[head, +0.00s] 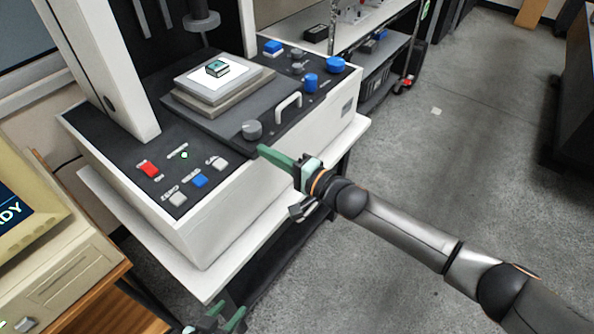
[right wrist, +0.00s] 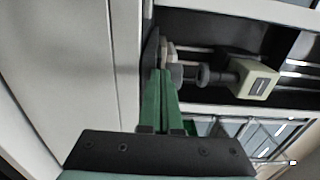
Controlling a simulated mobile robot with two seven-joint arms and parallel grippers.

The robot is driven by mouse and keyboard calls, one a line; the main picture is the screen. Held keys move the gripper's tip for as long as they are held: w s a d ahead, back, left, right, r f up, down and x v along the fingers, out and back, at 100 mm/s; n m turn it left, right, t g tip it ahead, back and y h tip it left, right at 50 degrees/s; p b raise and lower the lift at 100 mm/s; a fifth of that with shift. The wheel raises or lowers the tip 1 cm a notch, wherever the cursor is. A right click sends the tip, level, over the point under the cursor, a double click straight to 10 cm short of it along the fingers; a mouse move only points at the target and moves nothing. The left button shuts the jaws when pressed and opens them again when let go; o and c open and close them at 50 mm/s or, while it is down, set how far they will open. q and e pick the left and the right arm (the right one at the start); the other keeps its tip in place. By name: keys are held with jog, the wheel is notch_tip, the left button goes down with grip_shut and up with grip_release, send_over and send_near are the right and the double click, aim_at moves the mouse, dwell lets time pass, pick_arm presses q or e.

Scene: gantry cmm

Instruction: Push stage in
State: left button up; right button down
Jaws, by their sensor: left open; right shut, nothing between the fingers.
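The stage (head: 205,110) of the white and black machine is a grey plate with stacked lighter plates, and a small teal block (head: 217,68) lies on top. A white bar handle (head: 288,106) stands near its front edge. My right gripper (head: 264,151) has green fingers, shut and empty. It appears near the machine's front edge, below the grey knob (head: 252,130); I cannot tell whether it touches anything. Its closed fingers also show in the right wrist view (right wrist: 160,85). My left gripper (head: 222,320) is open and empty, low at the bottom edge, partly cut off.
Red, blue and white buttons (head: 199,181) sit left on the panel, blue knobs (head: 335,64) on the right. A column (head: 100,70) rises at the left. A beige console (head: 45,240) stands lower left. A shelf (head: 375,50) is behind.

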aim_at(247, 140)
jog(key=b+x, duration=0.3)
jog(key=x, duration=0.3)
jog(key=shift+a+r, duration=0.1)
jog(key=shift+r, duration=0.2)
jog(key=shift+r, duration=0.1)
